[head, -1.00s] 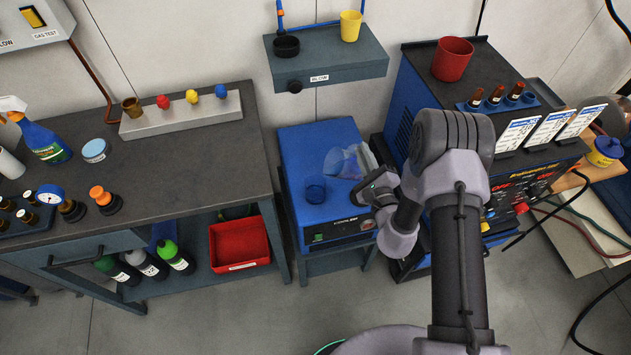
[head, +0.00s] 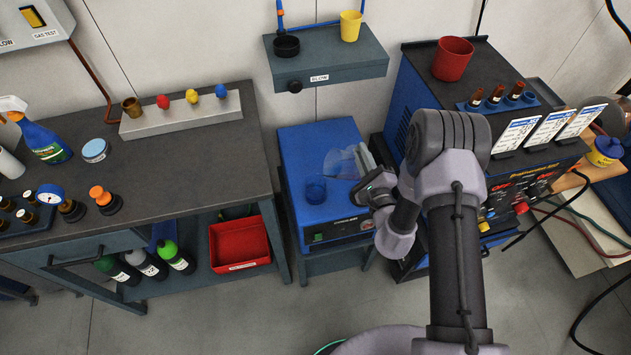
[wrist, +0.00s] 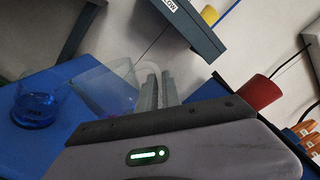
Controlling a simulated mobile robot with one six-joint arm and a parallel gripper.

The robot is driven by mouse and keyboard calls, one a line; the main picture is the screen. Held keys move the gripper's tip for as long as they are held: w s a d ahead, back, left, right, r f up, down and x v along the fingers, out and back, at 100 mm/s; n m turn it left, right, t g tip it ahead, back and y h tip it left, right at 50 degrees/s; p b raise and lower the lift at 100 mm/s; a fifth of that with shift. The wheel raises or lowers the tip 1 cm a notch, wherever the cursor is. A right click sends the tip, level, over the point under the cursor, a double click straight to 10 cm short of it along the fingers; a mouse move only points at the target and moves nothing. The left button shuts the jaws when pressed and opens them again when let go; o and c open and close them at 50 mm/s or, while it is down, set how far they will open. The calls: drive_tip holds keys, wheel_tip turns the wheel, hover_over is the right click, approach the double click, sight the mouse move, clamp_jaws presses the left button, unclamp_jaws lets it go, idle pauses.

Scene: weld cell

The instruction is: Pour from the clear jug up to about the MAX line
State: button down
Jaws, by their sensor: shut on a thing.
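The clear jug (head: 341,162) is held tilted to the left above the blue machine top, its mouth toward a small clear cup. My gripper (head: 366,160) is shut on the jug from its right side. In the wrist view the jug (wrist: 103,88) shows left of my gripper fingers (wrist: 156,92). The cup (head: 316,189) stands upright on the blue top, and the wrist view shows blue liquid in this cup (wrist: 38,106). The MAX line cannot be read. I cannot make out a stream between jug and cup.
The blue machine (head: 300,150) carries the cup. A grey wall shelf (head: 335,62) with a black dish and a yellow cup is behind it. The welder (head: 425,85) with a red cup stands close on the right. A dark workbench (head: 200,160) is on the left.

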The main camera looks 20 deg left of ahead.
drive_tip(key=shift+s+a+n, duration=0.15)
drive_tip(key=shift+a+n, duration=0.1)
drive_tip(key=shift+n, duration=0.15)
idle(0.5)
drive_tip(key=shift+s+a+r+n+p, duration=0.35)
drive_tip(key=shift+a+r+n, duration=0.15)
drive_tip(key=shift+a+n, duration=0.1)
idle(2.0)
drive_tip(key=shift+d, duration=0.1)
drive_tip(key=d+f+m, duration=0.1)
drive_tip(key=w+d+f+m+b, duration=0.1)
drive_tip(key=m, duration=0.1)
drive_tip(key=w+d+f+m+b, duration=0.1)
drive_tip(key=shift+f+m, duration=0.1)
drive_tip(key=shift+m, duration=0.2)
drive_tip(key=shift+w+d+f+m+b, duration=0.2)
drive_tip(key=shift+d+f+m+b, duration=0.15)
drive_tip(key=shift+f+m+b, duration=0.35)
drive_tip(key=shift+r, duration=0.1)
drive_tip(key=shift+w+d, duration=0.1)
idle(0.6)
